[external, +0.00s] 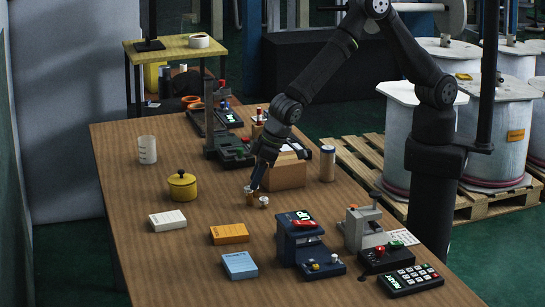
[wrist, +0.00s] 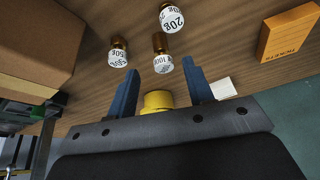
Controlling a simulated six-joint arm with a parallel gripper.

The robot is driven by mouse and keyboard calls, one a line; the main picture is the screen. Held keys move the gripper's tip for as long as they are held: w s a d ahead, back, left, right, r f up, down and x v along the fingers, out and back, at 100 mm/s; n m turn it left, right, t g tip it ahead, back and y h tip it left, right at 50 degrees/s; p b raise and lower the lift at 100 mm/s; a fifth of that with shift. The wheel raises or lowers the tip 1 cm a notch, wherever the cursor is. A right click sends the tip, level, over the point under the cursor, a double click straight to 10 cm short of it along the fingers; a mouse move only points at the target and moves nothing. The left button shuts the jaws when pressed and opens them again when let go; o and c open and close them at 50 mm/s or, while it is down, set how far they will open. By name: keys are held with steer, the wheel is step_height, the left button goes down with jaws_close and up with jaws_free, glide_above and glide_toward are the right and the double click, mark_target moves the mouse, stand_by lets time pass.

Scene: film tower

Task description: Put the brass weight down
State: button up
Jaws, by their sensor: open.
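Three small brass weights with white labelled tops stand on the wooden table. In the wrist view, one weight (wrist: 161,54) marked about 100 is just beyond the fingertips, between their lines. Another weight (wrist: 118,52) is to its left, and one marked 20g (wrist: 172,18) is above it. In the external view, the weights (external: 263,202) show small at the tip of my gripper (external: 255,189), partly hidden by it. My gripper (wrist: 160,74) is open in the wrist view, with its two blue fingers apart and nothing held between them.
A cardboard box (external: 285,174) stands close behind my gripper. A yellow lidded pot (external: 183,187), an orange box (external: 229,234), a white box (external: 168,220) and a blue box (external: 240,265) are to the left and front. A blue device (external: 300,240) stands in front. The table's left part has free room.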

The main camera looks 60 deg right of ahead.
mark_target(249, 191)
steer(key=shift+a+x, duration=0.2)
steer(key=shift+x, duration=2.35)
jaws_close()
steer(key=shift+r, duration=0.15)
